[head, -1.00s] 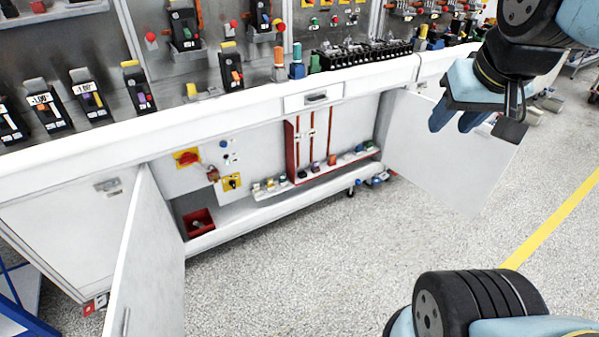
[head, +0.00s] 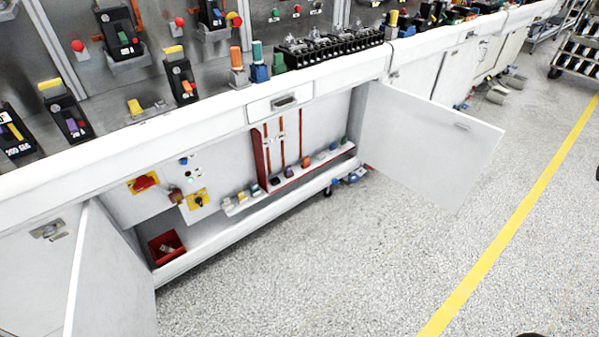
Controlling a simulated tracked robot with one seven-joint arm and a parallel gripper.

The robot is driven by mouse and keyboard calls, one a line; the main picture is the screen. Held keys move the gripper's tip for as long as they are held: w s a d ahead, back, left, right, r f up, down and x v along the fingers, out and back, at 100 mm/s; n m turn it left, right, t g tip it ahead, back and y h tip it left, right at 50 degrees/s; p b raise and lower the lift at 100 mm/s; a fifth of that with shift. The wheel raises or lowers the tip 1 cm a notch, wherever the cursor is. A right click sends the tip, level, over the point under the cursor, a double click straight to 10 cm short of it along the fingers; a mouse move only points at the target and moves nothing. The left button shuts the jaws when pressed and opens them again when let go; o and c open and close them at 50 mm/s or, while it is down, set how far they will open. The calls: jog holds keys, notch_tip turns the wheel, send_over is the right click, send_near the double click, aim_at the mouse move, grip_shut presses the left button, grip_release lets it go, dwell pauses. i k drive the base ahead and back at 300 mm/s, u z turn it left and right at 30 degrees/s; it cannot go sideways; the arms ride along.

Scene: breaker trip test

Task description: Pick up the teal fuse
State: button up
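A teal cylinder (head: 257,53), which looks like the teal fuse, stands upright in a blue base (head: 259,72) on the bench top. It is just right of an orange cylinder (head: 236,58) in a grey base. A short green piece (head: 279,61) stands close to its right. The parts are small here, so I cannot tell exactly how the teal piece sits in its base. My gripper is not in view.
The white bench (head: 340,68) has a closed drawer (head: 281,101) below these parts. A black terminal strip (head: 335,48) lies to their right. The right cabinet door (head: 425,145) stands open into the aisle, as does the left door (head: 115,280). The speckled floor (head: 340,265) in front is clear.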

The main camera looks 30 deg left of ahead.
aim_at(255, 188)
jog(key=z, duration=0.6)
jog(key=i, duration=2.8)
jog(key=u, duration=2.35)
jog(key=i, duration=0.2)
jog(key=u, duration=2.05)
